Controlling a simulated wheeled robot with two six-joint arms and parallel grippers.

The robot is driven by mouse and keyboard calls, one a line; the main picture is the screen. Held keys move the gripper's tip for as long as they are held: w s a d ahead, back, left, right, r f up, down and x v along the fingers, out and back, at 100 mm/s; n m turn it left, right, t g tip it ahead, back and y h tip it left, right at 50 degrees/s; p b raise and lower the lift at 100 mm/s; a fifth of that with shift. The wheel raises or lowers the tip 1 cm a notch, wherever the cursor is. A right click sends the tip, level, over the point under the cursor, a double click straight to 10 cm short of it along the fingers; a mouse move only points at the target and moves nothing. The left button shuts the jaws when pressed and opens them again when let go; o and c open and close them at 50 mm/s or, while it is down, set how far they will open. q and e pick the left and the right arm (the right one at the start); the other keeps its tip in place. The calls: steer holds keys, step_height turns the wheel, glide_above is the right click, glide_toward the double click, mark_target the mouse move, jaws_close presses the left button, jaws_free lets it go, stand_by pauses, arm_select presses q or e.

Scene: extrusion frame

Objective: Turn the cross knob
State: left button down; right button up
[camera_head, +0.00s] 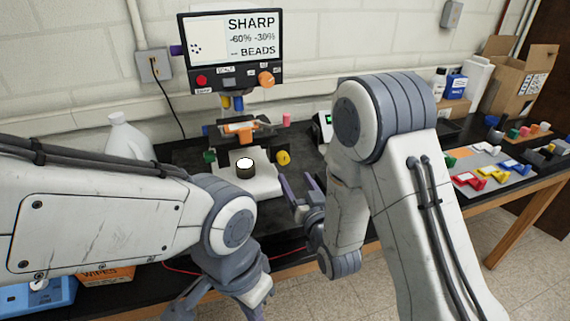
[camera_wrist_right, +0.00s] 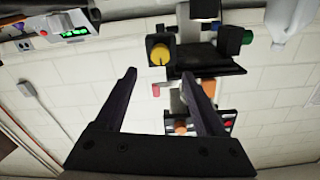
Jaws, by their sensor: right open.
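A bench device with knobs stands at the back middle. It has a yellow round knob (camera_head: 283,157) on its right side, a green knob (camera_head: 209,156) on its left and a pink one (camera_head: 287,119) higher up. I cannot tell which is the cross knob. The right wrist view shows the yellow knob (camera_wrist_right: 159,54) and green knob (camera_wrist_right: 247,36), upside down. My right gripper (camera_head: 301,186) is open and empty, in front of and below the yellow knob, apart from it; its fingers (camera_wrist_right: 158,75) show in the wrist view. My left gripper (camera_head: 218,298) is low at the front, partly hidden by its arm.
A screen (camera_head: 233,45) with an orange dial stands above the device. A white jug (camera_head: 128,135) is at left. Colored pieces on a grey mat (camera_head: 490,165) and a cardboard box (camera_head: 518,85) are at right.

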mark_target(285, 160)
steer(key=p+x, duration=0.3)
steer(key=x, duration=0.4)
steer(key=shift+w+r, duration=0.1)
steer(key=shift+w, duration=0.1)
steer(key=shift+w+a, duration=0.25)
steer(key=shift+w, duration=0.35)
jaws_close()
